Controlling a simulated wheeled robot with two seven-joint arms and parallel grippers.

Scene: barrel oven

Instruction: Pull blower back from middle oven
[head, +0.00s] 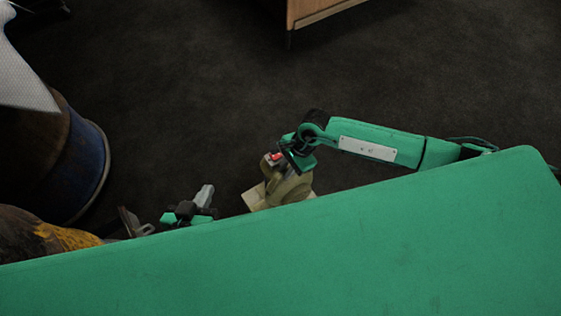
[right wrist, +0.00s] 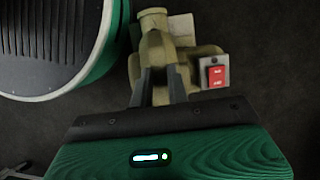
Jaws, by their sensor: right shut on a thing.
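The blower (head: 287,187) is an olive-beige housing with a red switch, low over the dark floor near the middle of the head view. My right gripper (head: 290,158) reaches it from above and is shut on it. In the right wrist view, the two dark fingers of the gripper (right wrist: 162,82) close on the blower's body (right wrist: 195,62), with the red switch to their right. My left gripper (head: 188,212) is left of the blower and apart from it; its jaws are too small to read. A rusty, yellow-marked barrel oven (head: 45,232) shows at the left, partly hidden.
A brown and blue barrel (head: 75,160) stands at the left, behind the yellow-marked one. A greyish metal piece (head: 132,222) sticks out between the barrel and my left gripper. A wooden cabinet (head: 318,10) is at the top. Dark floor (head: 200,80) is clear between.

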